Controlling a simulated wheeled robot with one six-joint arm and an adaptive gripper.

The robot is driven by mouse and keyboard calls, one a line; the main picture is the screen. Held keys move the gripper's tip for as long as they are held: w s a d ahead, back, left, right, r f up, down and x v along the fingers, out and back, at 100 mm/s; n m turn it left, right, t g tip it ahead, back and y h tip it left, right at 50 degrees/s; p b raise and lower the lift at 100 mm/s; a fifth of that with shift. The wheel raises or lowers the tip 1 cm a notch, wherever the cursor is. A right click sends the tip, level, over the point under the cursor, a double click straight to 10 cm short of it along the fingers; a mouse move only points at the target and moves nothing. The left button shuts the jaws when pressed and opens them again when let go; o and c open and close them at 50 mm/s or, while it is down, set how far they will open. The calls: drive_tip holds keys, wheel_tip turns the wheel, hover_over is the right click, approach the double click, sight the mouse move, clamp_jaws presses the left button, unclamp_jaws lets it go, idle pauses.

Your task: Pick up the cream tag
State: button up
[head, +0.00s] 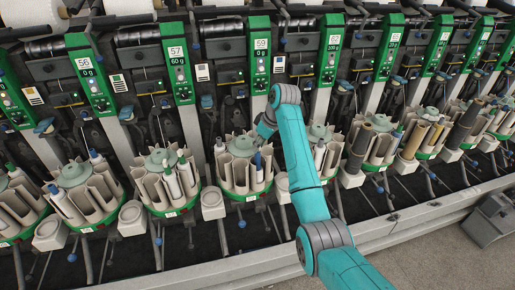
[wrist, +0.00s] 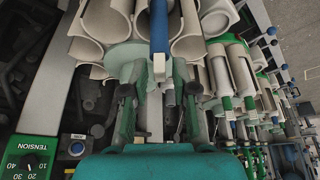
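I cannot single out the cream tag with certainty. In the wrist view a narrow pale strip (wrist: 155,118) shows between the fingers of my gripper (wrist: 158,80); I cannot tell whether it is the tag. My gripper points at the round bobbin magazine (head: 239,183) below the panel marked 59. Its fingers stand apart with a gap between them, and nothing is clearly clamped. In the head view my gripper (head: 262,132) is small and partly hidden by the magazine and my wrist. A pale card (head: 279,64) with dark print is beside panel 59.
Similar magazines stand on both sides, one (head: 168,180) to the left and one (head: 372,140) holding brown tubes to the right. A blue tube (wrist: 159,25) stands ahead of my gripper. A metal rail (head: 200,276) runs along the front. Open floor (head: 450,262) lies at lower right.

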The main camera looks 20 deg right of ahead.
drive_tip(key=c, duration=0.3)
wheel_tip(320, 180, up, 13)
idle(1.1)
